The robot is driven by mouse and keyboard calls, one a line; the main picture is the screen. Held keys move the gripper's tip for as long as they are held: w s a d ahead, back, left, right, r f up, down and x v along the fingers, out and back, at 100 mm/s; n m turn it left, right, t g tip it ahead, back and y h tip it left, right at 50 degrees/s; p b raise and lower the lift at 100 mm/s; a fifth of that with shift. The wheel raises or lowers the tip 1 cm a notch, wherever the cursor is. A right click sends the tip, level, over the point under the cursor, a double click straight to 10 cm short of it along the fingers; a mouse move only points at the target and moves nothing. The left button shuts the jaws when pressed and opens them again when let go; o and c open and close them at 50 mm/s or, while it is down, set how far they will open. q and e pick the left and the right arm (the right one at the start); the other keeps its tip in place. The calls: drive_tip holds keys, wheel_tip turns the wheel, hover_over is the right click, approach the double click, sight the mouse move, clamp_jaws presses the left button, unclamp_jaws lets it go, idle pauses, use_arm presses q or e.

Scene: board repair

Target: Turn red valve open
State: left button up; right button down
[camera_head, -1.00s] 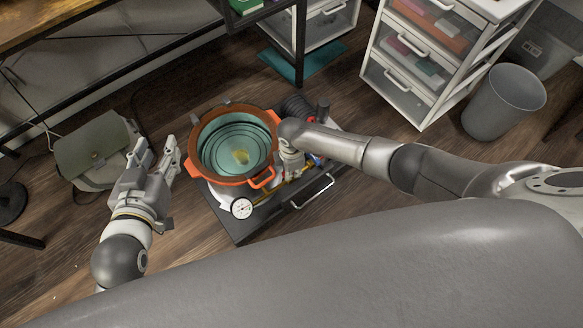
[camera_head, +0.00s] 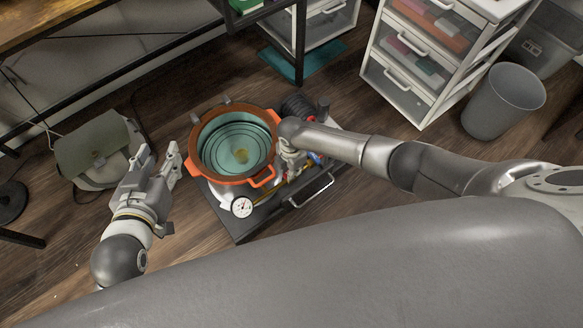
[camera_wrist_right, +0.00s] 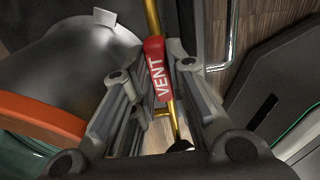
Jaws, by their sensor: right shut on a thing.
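The red valve handle (camera_wrist_right: 155,75), lettered VENT, shows in the right wrist view on a brass pipe (camera_wrist_right: 153,18). My right gripper (camera_wrist_right: 152,58) is shut on this handle, with one finger on each side of it. In the head view my right gripper (camera_head: 292,160) is at the right side of the orange pot (camera_head: 234,181), largely covered by its own arm; I cannot make out the handle there. My left gripper (camera_head: 158,154) is open and empty, left of the pot.
The pot stands on a dark board (camera_head: 253,226) with a white dial gauge (camera_head: 242,207) and a front handle (camera_head: 309,190). A green bag (camera_head: 92,147) lies at the left. A drawer unit (camera_head: 411,70) and a grey bin (camera_head: 503,101) stand at the right.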

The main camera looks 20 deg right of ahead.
drive_tip(key=shift+a, duration=0.1)
drive_tip(key=c, duration=1.4)
unclamp_jaws()
wheel_tip(320, 180, up, 12)
drive_tip(key=shift+r, duration=0.1)
